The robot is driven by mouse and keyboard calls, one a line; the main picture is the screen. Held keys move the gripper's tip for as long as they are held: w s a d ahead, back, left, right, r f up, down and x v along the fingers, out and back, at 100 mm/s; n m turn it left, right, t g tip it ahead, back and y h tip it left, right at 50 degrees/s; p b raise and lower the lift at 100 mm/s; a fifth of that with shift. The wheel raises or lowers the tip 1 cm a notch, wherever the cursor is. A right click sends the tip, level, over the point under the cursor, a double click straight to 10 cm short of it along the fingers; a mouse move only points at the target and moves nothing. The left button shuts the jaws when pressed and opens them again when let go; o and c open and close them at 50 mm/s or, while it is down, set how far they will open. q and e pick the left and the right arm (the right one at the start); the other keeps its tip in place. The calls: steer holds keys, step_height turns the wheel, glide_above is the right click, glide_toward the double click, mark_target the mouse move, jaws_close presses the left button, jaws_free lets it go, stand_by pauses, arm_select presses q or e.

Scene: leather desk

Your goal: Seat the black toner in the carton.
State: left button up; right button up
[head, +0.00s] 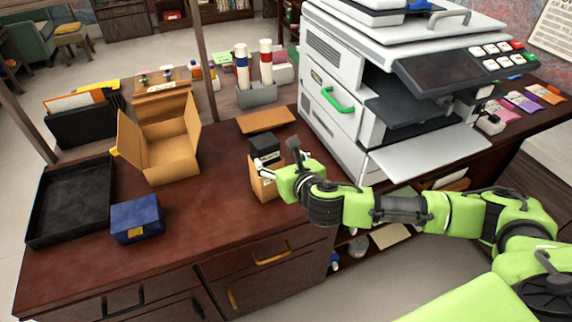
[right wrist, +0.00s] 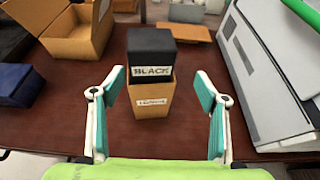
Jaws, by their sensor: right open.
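The black toner (head: 263,148) is a black block with a white label reading BLACK, which also shows in the right wrist view (right wrist: 152,47). It stands upright at the top of a narrow tan carton (head: 262,186) with a small white label, also in the right wrist view (right wrist: 153,102). The toner's upper part shows above the carton's front edge; how deep it sits inside is hidden. My right gripper (head: 281,165) is open and empty. In the right wrist view its teal-padded fingers (right wrist: 160,82) are spread wide, one on each side of the carton, apart from it. My left gripper is not in view.
A large white printer (head: 335,125) with a green handle stands right of the carton. A flat cardboard piece (head: 267,121) lies behind. An open cardboard box (head: 172,152), blue box (head: 137,222) and black tray (head: 36,215) stand left. The desktop between blue box and carton is clear.

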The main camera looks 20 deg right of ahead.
steer(key=shift+v, duration=2.65)
steer(key=shift+r, duration=0.1)
